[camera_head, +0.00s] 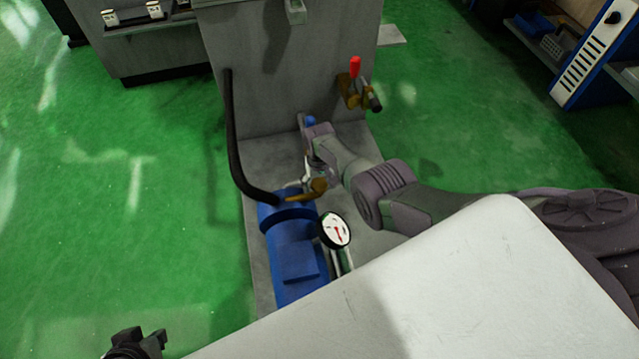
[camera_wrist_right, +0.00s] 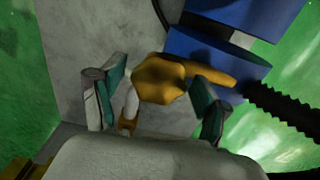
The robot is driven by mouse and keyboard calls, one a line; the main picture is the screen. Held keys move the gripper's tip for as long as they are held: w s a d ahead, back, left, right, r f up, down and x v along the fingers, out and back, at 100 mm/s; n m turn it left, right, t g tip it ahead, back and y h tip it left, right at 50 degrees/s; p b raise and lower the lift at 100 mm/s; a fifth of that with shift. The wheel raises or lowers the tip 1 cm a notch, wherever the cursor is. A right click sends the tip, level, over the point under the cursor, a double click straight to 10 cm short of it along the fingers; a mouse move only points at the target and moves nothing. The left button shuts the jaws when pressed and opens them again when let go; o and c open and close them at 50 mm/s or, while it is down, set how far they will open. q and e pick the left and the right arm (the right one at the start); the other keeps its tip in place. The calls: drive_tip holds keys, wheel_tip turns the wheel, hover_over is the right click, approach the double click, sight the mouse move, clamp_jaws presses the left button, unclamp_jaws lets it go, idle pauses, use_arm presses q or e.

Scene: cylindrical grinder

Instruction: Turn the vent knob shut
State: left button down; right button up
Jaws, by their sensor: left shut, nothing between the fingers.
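The likely vent knob is a brass-yellow faceted knob with a short stem or lever (camera_wrist_right: 160,78), on the blue pump body (camera_head: 291,255). It also shows in the head view (camera_head: 318,187), partly beside my right gripper. My right gripper (camera_head: 308,172) reaches down to it from above. In the right wrist view its teal-padded fingers stand wide apart on either side of the knob, with a gap on the left; I cannot tell whether the right finger touches the brass part. My left gripper (camera_head: 136,345) is shut and empty at the bottom left, far from the pump.
A pressure gauge (camera_head: 334,231) stands on the pump's right side. A black hose (camera_head: 235,140) runs up the grey machine wall. A red-handled brass valve (camera_head: 355,80) sits on that wall. Open green floor lies left; blue-white shelving (camera_head: 592,55) stands at the far right.

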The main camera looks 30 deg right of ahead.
sight(319, 183)
drive_tip(key=shift+r, duration=0.1)
wheel_tip(319, 183, up, 12)
idle(0.8)
idle(0.3)
